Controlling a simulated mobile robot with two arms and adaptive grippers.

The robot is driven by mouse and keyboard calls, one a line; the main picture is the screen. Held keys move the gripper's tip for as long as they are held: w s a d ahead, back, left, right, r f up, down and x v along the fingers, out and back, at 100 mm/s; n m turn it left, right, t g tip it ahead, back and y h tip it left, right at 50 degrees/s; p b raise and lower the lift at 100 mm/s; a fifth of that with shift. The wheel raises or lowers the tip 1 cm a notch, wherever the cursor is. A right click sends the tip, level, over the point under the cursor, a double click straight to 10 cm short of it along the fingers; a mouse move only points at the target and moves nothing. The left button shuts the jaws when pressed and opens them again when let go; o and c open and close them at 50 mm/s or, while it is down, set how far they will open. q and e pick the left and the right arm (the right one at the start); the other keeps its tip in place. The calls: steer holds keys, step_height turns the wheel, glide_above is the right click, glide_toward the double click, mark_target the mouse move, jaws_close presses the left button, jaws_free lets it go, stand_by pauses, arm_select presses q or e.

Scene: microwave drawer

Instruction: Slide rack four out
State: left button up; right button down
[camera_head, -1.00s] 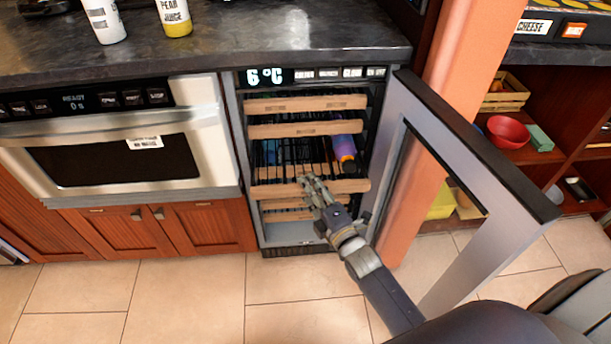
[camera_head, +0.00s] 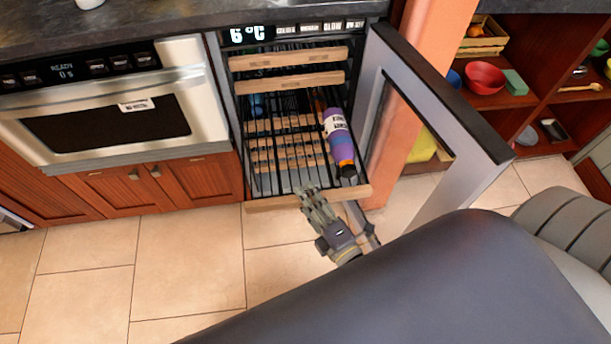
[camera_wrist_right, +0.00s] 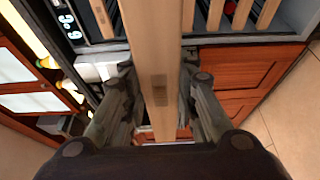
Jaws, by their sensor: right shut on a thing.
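A wire rack with a wooden front bar (camera_head: 272,203) extends out of the open wine cooler, low in the opening. A purple bottle (camera_head: 341,140) lies on its right side, cap toward me. My right gripper (camera_head: 312,191) is shut on the front bar right of its middle. In the right wrist view the bar (camera_wrist_right: 155,50) runs between the two fingers (camera_wrist_right: 158,100). Two wooden-fronted racks, the top one (camera_head: 288,60) and the one below it (camera_head: 288,84), stay in. Slatted racks (camera_head: 285,150) show through the wires. My left gripper is not in view.
The cooler's door (camera_head: 440,100) stands open at the right, beside an orange pillar (camera_head: 395,150). A steel oven (camera_head: 120,100) is at the left under the dark counter (camera_head: 170,20). Shelves with a red bowl (camera_head: 485,77) stand at the right. The tiled floor (camera_head: 185,255) is clear in front.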

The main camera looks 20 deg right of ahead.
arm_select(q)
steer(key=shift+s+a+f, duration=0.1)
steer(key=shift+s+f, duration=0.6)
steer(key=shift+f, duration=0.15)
arm_select(e)
steer(key=shift+s+a, duration=0.2)
steer(key=shift+s, duration=0.45)
steer(key=shift+s+a, duration=0.15)
steer(key=shift+s, duration=0.45)
steer(key=c, duration=1.2)
jaws_free()
steer(key=shift+c, duration=0.2)
steer(key=shift+s, duration=0.1)
steer(key=s+d, duration=0.1)
steer(key=s, duration=1)
steer(key=shift+s+d, duration=0.2)
steer(key=shift+s, duration=0.15)
